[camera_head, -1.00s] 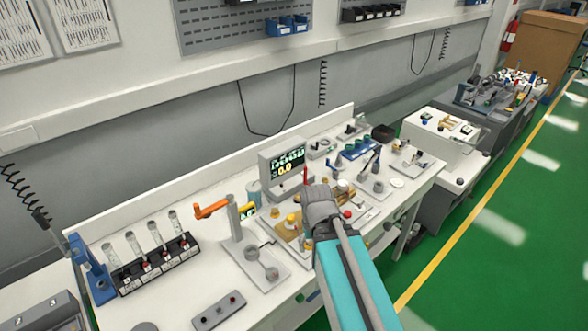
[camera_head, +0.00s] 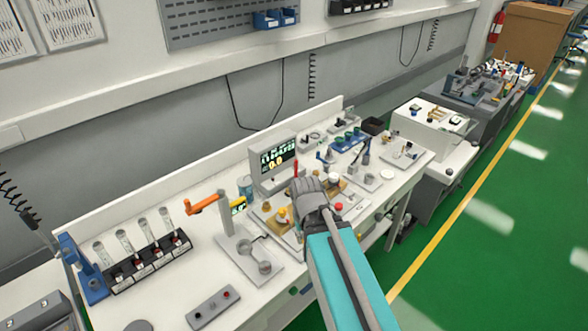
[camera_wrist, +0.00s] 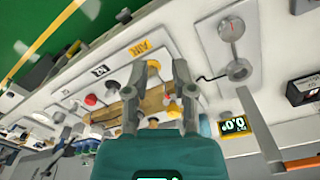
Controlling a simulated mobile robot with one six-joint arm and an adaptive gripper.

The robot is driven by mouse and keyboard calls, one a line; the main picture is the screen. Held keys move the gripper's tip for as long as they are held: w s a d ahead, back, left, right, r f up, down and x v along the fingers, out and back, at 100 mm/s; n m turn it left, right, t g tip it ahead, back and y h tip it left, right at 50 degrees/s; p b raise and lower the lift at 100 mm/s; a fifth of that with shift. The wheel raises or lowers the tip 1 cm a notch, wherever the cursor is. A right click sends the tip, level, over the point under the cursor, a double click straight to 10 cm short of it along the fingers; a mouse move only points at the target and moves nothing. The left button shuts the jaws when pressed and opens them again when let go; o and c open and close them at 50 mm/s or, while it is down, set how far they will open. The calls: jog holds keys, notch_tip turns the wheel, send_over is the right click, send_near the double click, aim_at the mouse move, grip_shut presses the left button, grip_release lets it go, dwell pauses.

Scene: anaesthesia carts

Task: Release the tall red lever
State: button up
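A thin upright red lever (camera_head: 295,168) stands in front of the small display box in the head view. Its lower part is hidden behind my gripper. My gripper (camera_head: 304,184) is over the bench just in front of it; I cannot tell from here whether they touch. In the wrist view my gripper (camera_wrist: 159,66) has its two fingers apart, with nothing clearly held between them. I cannot tell which red part there is the lever.
The display box (camera_head: 275,161) stands close behind the lever. An orange-handled lever (camera_head: 205,202) on a post and a rack of tubes (camera_head: 148,261) are to the left. A red round button (camera_head: 338,206) is right of my gripper. Cluttered fixtures cover the white bench.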

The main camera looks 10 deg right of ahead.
jog(key=shift+w+d+n, duration=0.1)
jog(key=shift+w+n, duration=0.2)
jog(key=shift+w, duration=0.25)
jog(key=shift+c, duration=1)
jog(key=w+n, duration=0.2)
jog(key=w+n+h, duration=0.1)
jog(key=w+n, duration=0.1)
jog(key=w, duration=0.1)
jog(key=w+n+t+h+b, duration=0.1)
jog(key=w+n, duration=0.1)
jog(key=w, duration=0.1)
jog(key=shift+d+f, duration=0.3)
grip_shut()
jog(key=w+a+r+n+t+h+b, duration=0.1)
jog(key=w+n+t+h, duration=0.1)
jog(key=w+n, duration=0.8)
jog(key=w+a+r+n+t+h+b, duration=0.1)
jog(key=w+a+n+t+h, duration=0.1)
jog(key=w+n, duration=0.7)
jog(key=shift+w+a+r+n+t, duration=0.25)
jog(key=shift+w+n+t, duration=0.25)
jog(key=shift+w, duration=1.5)
